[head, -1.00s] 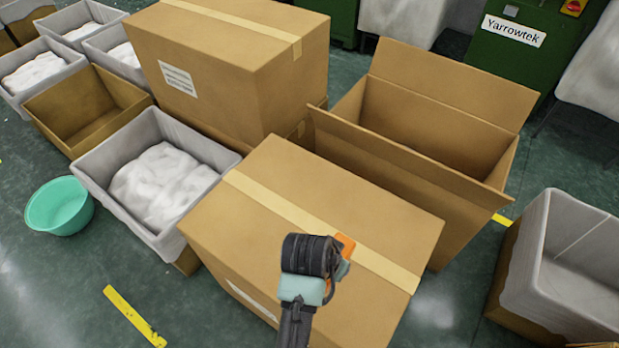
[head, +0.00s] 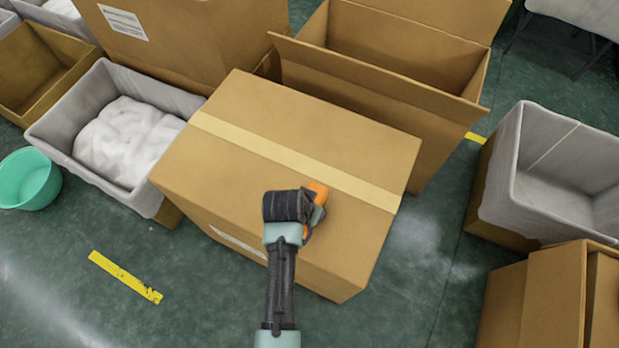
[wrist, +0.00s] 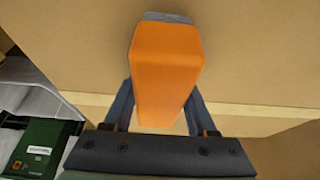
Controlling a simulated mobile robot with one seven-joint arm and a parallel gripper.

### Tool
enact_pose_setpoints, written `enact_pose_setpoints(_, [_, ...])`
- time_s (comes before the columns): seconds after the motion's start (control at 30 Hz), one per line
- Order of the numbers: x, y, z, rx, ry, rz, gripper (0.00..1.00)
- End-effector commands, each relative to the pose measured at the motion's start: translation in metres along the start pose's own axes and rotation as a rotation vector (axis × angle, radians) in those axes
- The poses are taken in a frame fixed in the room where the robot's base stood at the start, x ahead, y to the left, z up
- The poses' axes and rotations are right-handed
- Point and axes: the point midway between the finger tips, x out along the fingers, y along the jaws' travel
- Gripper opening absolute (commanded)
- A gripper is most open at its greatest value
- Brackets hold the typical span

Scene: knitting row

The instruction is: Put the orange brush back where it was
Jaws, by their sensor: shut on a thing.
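The orange brush (wrist: 166,70) is between the two fingers of my gripper (wrist: 160,112) in the wrist view. It has a smooth orange body with a grey strip at its far end. In the head view a bit of the orange brush (head: 316,194) shows beside my wrist. My gripper (head: 314,214) is shut on it, over the top of a closed, taped cardboard box (head: 270,115). My wrist hides most of the brush there. I cannot tell whether the brush touches the box.
An open empty carton (head: 400,45) stands behind the taped box. A grey-lined bin of white material (head: 125,140) and a green tub (head: 28,180) are at left. A grey-lined box (head: 560,170) and another carton (head: 555,300) are at right. Floor is clear in front.

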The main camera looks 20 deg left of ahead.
Motion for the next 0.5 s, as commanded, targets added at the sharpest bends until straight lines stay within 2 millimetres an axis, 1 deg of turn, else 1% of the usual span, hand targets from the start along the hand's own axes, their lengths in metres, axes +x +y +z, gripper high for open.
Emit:
enact_pose_setpoints(0.13, [0.0023, -0.0001, 0.0008, 0.0, 0.0, 0.0, 0.13])
enact_pose_setpoints(0.17, [0.0016, 0.0, 0.0006, 0.0, 0.0, 0.0, 0.63])
enact_pose_setpoints(0.2, [0.0014, 0.0, 0.0006, 0.0, 0.0, 0.0, 0.7])
enact_pose_setpoints(0.3, [0.0013, 0.0, 0.0006, 0.0, 0.0, 0.0, 0.87])
enact_pose_setpoints(0.5, [0.0013, -0.0001, 0.0006, 0.0, 0.0, 0.0, 0.87])
